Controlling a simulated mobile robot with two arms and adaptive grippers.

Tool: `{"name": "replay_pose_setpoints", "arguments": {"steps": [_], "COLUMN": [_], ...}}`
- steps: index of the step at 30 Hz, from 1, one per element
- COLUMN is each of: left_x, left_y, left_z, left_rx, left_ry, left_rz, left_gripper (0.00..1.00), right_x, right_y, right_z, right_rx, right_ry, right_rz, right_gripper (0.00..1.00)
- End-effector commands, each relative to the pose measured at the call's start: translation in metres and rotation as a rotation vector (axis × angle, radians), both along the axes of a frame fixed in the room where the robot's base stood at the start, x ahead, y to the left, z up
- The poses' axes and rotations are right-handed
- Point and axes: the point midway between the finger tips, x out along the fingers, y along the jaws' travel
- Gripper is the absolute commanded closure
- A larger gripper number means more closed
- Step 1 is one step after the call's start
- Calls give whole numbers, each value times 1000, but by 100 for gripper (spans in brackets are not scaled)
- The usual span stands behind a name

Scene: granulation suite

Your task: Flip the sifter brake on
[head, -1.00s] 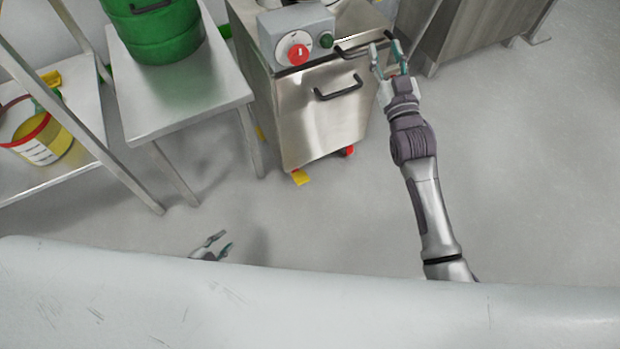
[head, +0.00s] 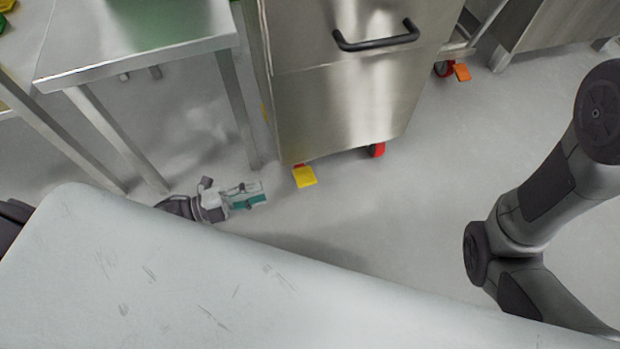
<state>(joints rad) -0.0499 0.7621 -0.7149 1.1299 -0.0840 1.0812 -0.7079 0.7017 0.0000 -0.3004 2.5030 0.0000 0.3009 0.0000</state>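The steel wheeled cabinet (head: 340,105), which I take to be the sifter, stands at the upper middle with a black handle on its front. A flat yellow pedal (head: 304,177), apparently its brake, sticks out low at the front left corner, angled over the floor. My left gripper (head: 262,193) is low, left of the pedal and apart from it, pointing right toward it. Its pale and teal fingers overlap in this view, so their opening is unclear. It seems to hold nothing. My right gripper is out of view; only its arm shows at right.
A steel table (head: 140,50) stands left of the cabinet, its legs close to my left gripper. A red wheel (head: 376,149) is under the cabinet. Another wheel with an orange pedal (head: 461,72) is farther right. Floor between gripper and pedal is clear.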

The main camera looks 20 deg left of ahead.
Motion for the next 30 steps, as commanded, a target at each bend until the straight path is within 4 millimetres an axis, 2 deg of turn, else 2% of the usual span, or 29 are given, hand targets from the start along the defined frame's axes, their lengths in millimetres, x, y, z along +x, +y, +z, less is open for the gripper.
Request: {"name": "replay_pose_setpoints", "arguments": {"steps": [18, 24, 30], "left_x": [64, 73, 75], "left_y": [-95, -108, -110], "left_z": [-2, -1, 1], "left_rx": [-2, 0, 0], "left_ry": [0, 2, 3], "left_rz": [3, 4, 5], "left_gripper": [65, 65, 65], "right_x": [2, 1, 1], "right_y": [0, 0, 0], "right_z": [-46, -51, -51], "right_rx": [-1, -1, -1], "right_ry": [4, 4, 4], "right_rz": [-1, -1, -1], "right_gripper": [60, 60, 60]}}
